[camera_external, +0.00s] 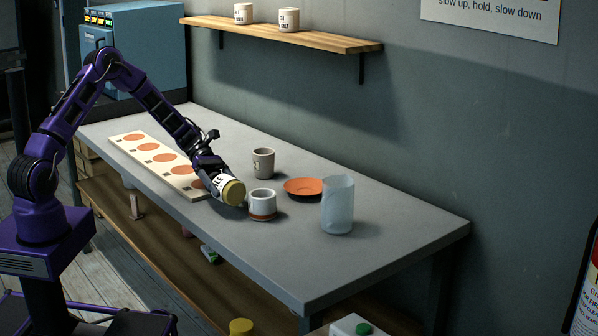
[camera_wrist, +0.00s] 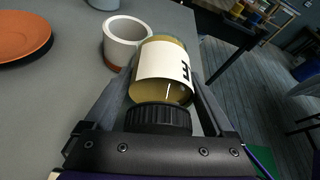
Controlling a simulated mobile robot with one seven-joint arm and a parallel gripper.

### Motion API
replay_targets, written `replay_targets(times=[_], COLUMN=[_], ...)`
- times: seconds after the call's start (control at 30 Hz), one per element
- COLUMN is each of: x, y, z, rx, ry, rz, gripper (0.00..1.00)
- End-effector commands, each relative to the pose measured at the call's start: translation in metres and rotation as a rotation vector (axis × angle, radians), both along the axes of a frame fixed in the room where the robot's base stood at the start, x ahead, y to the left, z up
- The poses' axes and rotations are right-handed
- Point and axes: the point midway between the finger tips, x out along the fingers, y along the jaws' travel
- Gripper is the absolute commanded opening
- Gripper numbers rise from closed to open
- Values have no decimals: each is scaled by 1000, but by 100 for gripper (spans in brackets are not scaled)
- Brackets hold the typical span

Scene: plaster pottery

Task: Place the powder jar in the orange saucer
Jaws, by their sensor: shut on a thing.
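The powder jar (camera_external: 232,191) has a white label with dark letters, tan powder and, in the wrist view (camera_wrist: 165,73), a black lid towards my palm. My gripper (camera_external: 213,179) is shut on it; its fingers (camera_wrist: 162,85) lie on both sides of the jar. The jar is tilted, its powder-filled end pointing away from the gripper, near the table's front edge. The orange saucer (camera_external: 305,188) lies flat and empty on the grey table, right of the jar and beyond a cup. Part of the saucer (camera_wrist: 20,38) shows at the wrist view's upper left.
A white cup with an orange-brown base (camera_external: 262,205) stands right beside the jar, towards the saucer. A grey cup (camera_external: 263,162) stands behind. A tall frosted cylinder (camera_external: 338,206) stands right of the saucer. A board with orange discs (camera_external: 158,164) lies left. The table's right end is clear.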

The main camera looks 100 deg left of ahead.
Motion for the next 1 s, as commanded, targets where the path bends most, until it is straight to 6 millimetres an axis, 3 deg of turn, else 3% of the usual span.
replay_targets(times=[0.03,0.2,0.37,0.57,1.0], x=[0,1,2,11,36], y=[0,0,0,6,34], z=[15,48,67,63,45], rx=[3,2,7,80,420], ry=[-3,-3,4,75,266], rz=[-1,0,-13,-127,-560], gripper=[0,0,0,0,0])
